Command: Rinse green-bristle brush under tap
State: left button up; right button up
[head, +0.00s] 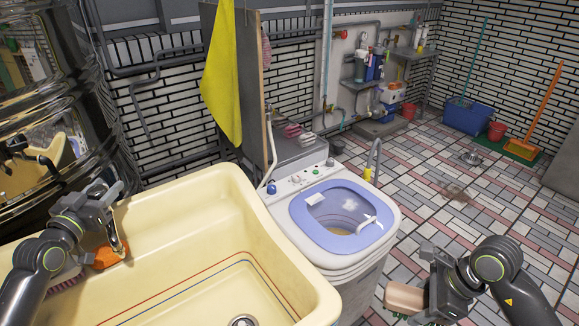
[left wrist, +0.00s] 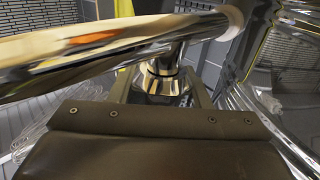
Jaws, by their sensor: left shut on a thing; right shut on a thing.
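The chrome tap (left wrist: 165,85) fills the left wrist view, its pipe crossing close above my gripper's dark jaw. My left gripper (head: 118,240) is shut on part of the tap at the left side of the cream basin (head: 290,245). My right gripper (head: 424,292) is shut on a brush with a beige-pink block (head: 404,298), held to the right of the washing machine, away from the basin. I cannot tell whether water is running; the basin floor in view looks bare.
An orange object (head: 109,257) lies by the basin's left side, below my left gripper. A white washing machine (head: 345,222) with a blue lid stands beside the basin. A yellow cloth (head: 222,75) hangs behind.

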pick_arm(q)
jog(key=shift+r+m+h+b, duration=0.1)
jog(key=shift+m+h+b, duration=0.2)
jog(key=shift+b, duration=0.5)
pick_arm(e)
jog(key=shift+f, duration=1.25)
pick_arm(q)
jog(key=o, duration=1)
pick_arm(e)
jog(key=shift+a, duration=0.1)
pick_arm(q)
jog(key=shift+s, duration=0.1)
pick_arm(e)
jog(key=shift+r+p, duration=0.45)
jog(key=shift+r, duration=0.05)
notch_tip(320, 180, up, 3)
jog(key=p, duration=0.2)
jog(key=shift+f+p, duration=0.2)
jog(key=shift+p, duration=0.15)
jog(key=shift+r+p, duration=0.4)
jog(key=shift+r, duration=0.05)
pick_arm(q)
jog(key=v, duration=1.2)
